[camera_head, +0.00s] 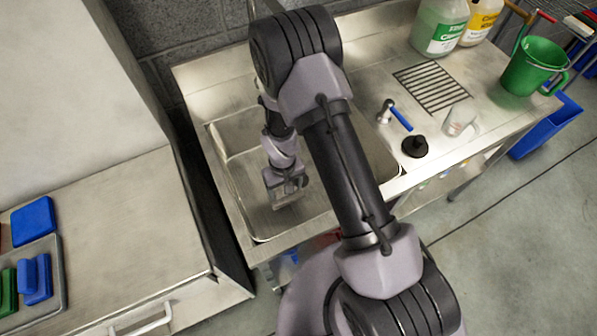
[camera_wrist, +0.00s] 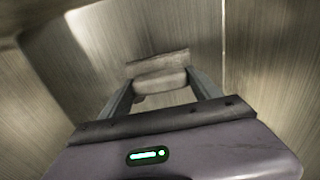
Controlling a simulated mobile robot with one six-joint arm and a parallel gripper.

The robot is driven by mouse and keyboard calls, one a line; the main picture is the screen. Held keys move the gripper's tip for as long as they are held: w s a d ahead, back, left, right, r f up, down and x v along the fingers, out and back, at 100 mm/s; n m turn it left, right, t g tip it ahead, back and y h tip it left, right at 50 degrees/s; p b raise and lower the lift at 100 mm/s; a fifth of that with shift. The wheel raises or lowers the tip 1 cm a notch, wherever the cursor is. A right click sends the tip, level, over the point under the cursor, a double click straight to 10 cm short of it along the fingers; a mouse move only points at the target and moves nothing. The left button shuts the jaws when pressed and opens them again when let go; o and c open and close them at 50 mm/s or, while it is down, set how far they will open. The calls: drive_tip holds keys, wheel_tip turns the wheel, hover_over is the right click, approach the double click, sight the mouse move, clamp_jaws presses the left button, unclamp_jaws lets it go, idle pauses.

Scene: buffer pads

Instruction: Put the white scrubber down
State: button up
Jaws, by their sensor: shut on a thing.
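My gripper (camera_head: 286,192) reaches down into the left part of the metal sink (camera_head: 254,222). In the wrist view my gripper (camera_wrist: 163,88) has its two fingers on either side of a pale block, the white scrubber (camera_wrist: 160,82), and is shut on it. A thin brownish-grey strip shows along the scrubber's far side. In the head view the scrubber is mostly hidden by the gripper. I cannot tell whether it touches the sink floor.
A blue-handled tap (camera_head: 398,117), a black stopper (camera_head: 414,146), a clear cup (camera_head: 460,118) and a drain rack (camera_head: 432,86) are right of the sink. A green bucket (camera_head: 536,68) stands further right. Blue and green pads (camera_head: 36,278) lie on the left counter.

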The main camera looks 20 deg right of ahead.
drive_tip(key=w+d, duration=0.2)
drive_tip(key=w+d+b, duration=0.1)
drive_tip(key=w+d, duration=0.1)
drive_tip(key=w, duration=0.1)
drive_tip(key=w+d+f, duration=0.1)
drive_tip(key=w+d, duration=0.1)
drive_tip(key=w, duration=0.1)
drive_tip(key=shift+d+f+b, duration=0.1)
drive_tip(key=shift+d+b, duration=0.05)
drive_tip(key=shift+b, duration=0.2)
drive_tip(key=shift+w+d+f, duration=0.1)
drive_tip(key=shift+d+f, duration=0.05)
drive_tip(key=shift+f, duration=0.05)
drive_tip(key=shift+f+b, duration=0.75)
drive_tip(key=shift+f, duration=0.7)
drive_tip(key=shift+f, duration=0.2)
drive_tip(key=o, duration=1.3)
drive_tip(key=shift+r, duration=0.1)
